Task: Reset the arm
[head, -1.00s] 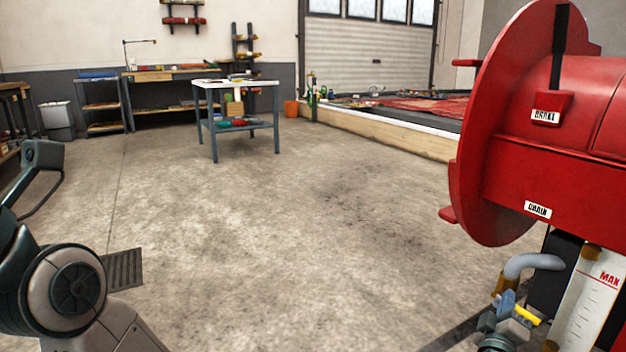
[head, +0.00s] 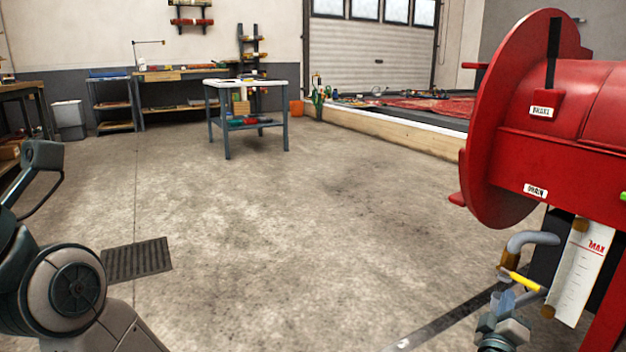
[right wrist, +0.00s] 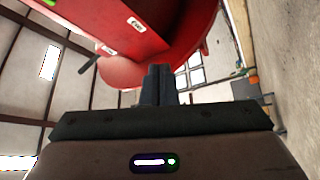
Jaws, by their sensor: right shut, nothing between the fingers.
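My right gripper (head: 503,301) is low at the right of the head view, in front of the red machine. In the right wrist view its two dark fingers (right wrist: 158,84) are together, with nothing between them. The red machine's drum and flange show behind the fingers in that view. My left arm shows at the left edge of the head view, bent, but its gripper is out of the picture.
The red machine (head: 500,120) with a big round flange stands close on the right. Below it are a grey pipe (head: 533,239), a yellow handle (head: 522,281) and a white gauge marked MAX (head: 583,275). A worktable (head: 246,84) stands farther back. The middle floor is clear.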

